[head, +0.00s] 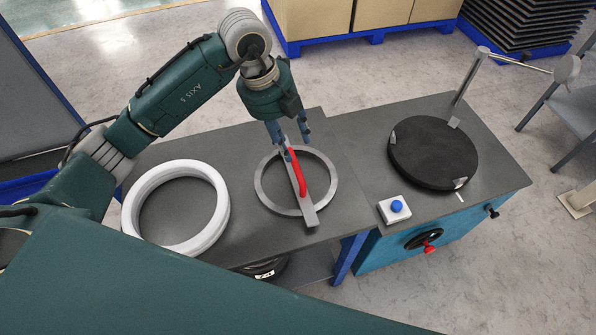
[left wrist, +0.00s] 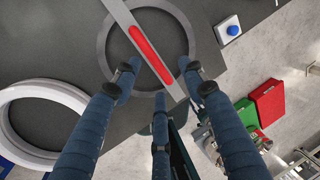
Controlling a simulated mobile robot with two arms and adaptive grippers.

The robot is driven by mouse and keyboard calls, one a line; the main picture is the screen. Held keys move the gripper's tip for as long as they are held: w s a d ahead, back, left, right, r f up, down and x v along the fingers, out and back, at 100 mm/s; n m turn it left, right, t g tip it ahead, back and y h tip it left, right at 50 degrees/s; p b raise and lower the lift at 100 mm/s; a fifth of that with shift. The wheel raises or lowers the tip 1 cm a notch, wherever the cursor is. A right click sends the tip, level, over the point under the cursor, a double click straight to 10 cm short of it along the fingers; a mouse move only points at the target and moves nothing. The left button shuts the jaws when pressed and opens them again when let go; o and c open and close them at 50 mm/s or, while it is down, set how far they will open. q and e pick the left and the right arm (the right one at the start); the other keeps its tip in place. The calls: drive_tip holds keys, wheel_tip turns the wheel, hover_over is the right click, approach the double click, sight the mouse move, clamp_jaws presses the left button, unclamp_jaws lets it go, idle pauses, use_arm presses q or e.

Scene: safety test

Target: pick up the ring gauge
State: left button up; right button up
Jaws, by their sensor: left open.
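The ring gauge (head: 309,215) is a flat grey ring with a grey bar across it and a red handle (head: 300,176) on the bar. It lies on the dark grey table top (head: 240,140). My left gripper (head: 290,142) is open and empty, pointing down over the far end of the bar. In the left wrist view the gripper's blue fingers (left wrist: 160,75) are spread, with the ring gauge (left wrist: 112,10) and its red handle (left wrist: 152,55) beyond them. Contact with the bar cannot be told. My right gripper is not in view.
A white ring stack (head: 217,215) lies on the table left of the ring gauge. To the right stand a black round plate (head: 432,153), a blue-button box (head: 394,210) and a metal post (head: 468,80). Boxes on a blue pallet (head: 370,38) stand behind.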

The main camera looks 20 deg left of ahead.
sight(292, 163)
use_arm(q)
drive_tip(key=shift+y, duration=0.3)
drive_tip(key=f, duration=0.5)
drive_tip(key=shift+w+a, duration=0.25)
drive_tip(key=shift+a, duration=0.05)
drive_tip(key=f+p, duration=0.1)
drive_tip(key=f, duration=0.1)
drive_tip(key=d+f, duration=0.1)
drive_tip(key=f, duration=0.1)
drive_tip(key=shift+f+p, duration=0.35)
drive_tip(key=shift+p, duration=0.05)
drive_tip(key=shift+f, duration=0.4)
drive_tip(key=shift+f, duration=0.25)
clamp_jaws()
drive_tip(key=shift+w+r, duration=0.1)
